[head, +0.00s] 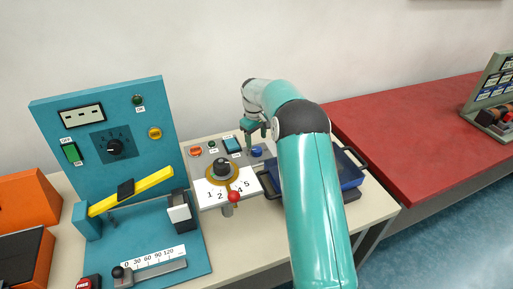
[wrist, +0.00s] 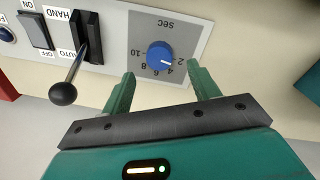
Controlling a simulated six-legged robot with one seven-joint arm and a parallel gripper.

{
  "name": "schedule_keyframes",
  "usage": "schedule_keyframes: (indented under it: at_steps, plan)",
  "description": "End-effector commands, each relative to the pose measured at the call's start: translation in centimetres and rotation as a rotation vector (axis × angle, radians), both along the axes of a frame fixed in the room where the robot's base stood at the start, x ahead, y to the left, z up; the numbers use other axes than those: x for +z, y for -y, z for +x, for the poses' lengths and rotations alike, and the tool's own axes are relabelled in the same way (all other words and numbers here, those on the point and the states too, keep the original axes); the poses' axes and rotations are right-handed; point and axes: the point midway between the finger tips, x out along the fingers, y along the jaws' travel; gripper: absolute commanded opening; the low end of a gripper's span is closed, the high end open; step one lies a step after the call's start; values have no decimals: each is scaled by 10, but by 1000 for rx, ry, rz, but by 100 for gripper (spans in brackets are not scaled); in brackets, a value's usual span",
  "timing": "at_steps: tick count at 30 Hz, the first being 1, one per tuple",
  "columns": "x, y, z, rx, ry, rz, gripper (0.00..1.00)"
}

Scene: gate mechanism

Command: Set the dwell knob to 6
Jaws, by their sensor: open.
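The dwell knob (wrist: 160,55) is a round blue knob on a grey panel, marked "sec" with 2, 4, 6, 8 and 10 around it. Its white mark points right and slightly down in the wrist view, near the 2. In the head view the blue knob (head: 257,152) sits at the right end of the small control panel. My gripper (wrist: 160,69) is open and empty, its green fingers apart on either side of the knob's line, without visible contact. In the head view my gripper (head: 254,131) is just above the knob.
A HAND/AUTO lever (wrist: 64,92) with a black ball stands left of the knob, beside a rocker switch (wrist: 34,30). A dark blue tray (head: 349,171) lies right, partly behind my arm. A teal machine (head: 95,130) with a yellow bar stands left.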

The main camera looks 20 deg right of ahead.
Motion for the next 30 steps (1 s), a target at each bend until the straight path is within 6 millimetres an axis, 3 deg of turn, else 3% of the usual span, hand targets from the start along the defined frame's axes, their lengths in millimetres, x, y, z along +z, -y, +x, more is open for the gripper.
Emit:
schedule_keyframes:
  at_steps: [3, 9, 20, 27, 30]
  plan:
    - [-24, 2, 1, 0, -3, 1, 61]
    - [-51, 3, 4, 1, -1, 0, 61]
    - [-58, 4, 6, 2, 1, 0, 61]
    - [-57, 4, 5, 2, 1, 0, 17]
    - [-57, 4, 5, 1, 0, 0, 16]
